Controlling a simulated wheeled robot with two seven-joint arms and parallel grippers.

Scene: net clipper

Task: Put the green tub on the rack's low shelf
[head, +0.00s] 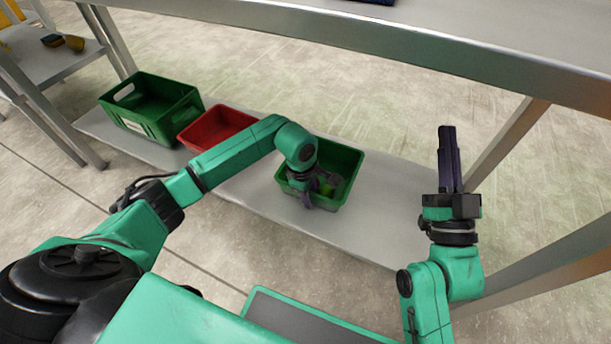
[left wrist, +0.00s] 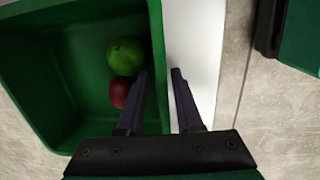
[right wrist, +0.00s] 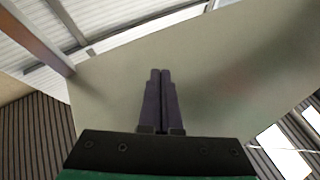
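The green tub (head: 345,160) sits upright on the rack's low grey shelf (head: 385,215), right of the red bin. It also shows in the left wrist view (left wrist: 85,15), holding a green round fruit (left wrist: 125,56) and a smaller dark red one (left wrist: 119,92). My left gripper (left wrist: 159,72) is at the tub's near side, one finger inside and one outside the wall, with a gap still showing between finger and wall. In the head view my left gripper (head: 312,192) partly hides the tub. My right gripper (head: 447,130) is shut and empty, raised right of the tub.
A red bin (head: 215,127) and a green crate (head: 150,105) with handle holes stand left on the low shelf. The rack's upper shelf edge (head: 400,45) runs overhead. A metal leg (head: 508,140) stands right. The low shelf is clear right of the tub.

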